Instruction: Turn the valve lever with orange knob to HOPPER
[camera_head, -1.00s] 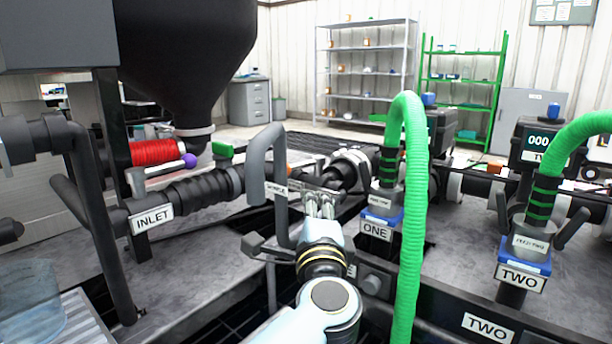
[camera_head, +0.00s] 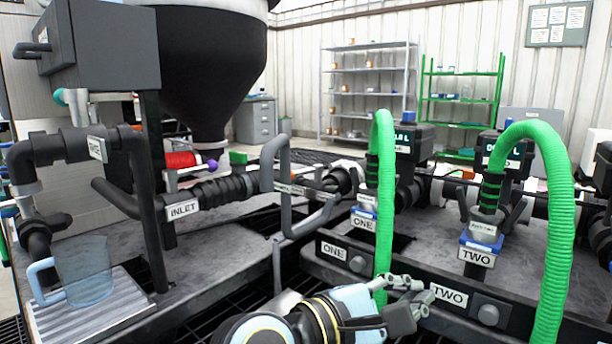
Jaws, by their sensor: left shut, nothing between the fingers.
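No lever with an orange knob shows clearly. A small orange patch (camera_head: 467,175) sits behind the green hoses, too small to tell whether it is a knob. A lever with a purple knob (camera_head: 211,164) shows beside the red coil at the left, and a teal knob (camera_head: 58,97) shows at the upper left. The large black hopper (camera_head: 210,70) hangs at the upper left; I see no readable HOPPER label. My left gripper (camera_head: 408,296) is shut and empty at bottom centre, its fingers pointing right, in front of the TWO plate. My right gripper is not in view.
A green hose (camera_head: 384,200) rises just behind my left gripper, and another green hose (camera_head: 562,230) arches at the right. The INLET pipe (camera_head: 215,192) and a bent grey pipe (camera_head: 270,165) stand left of centre. A clear jug (camera_head: 85,270) stands on a ridged tray at lower left.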

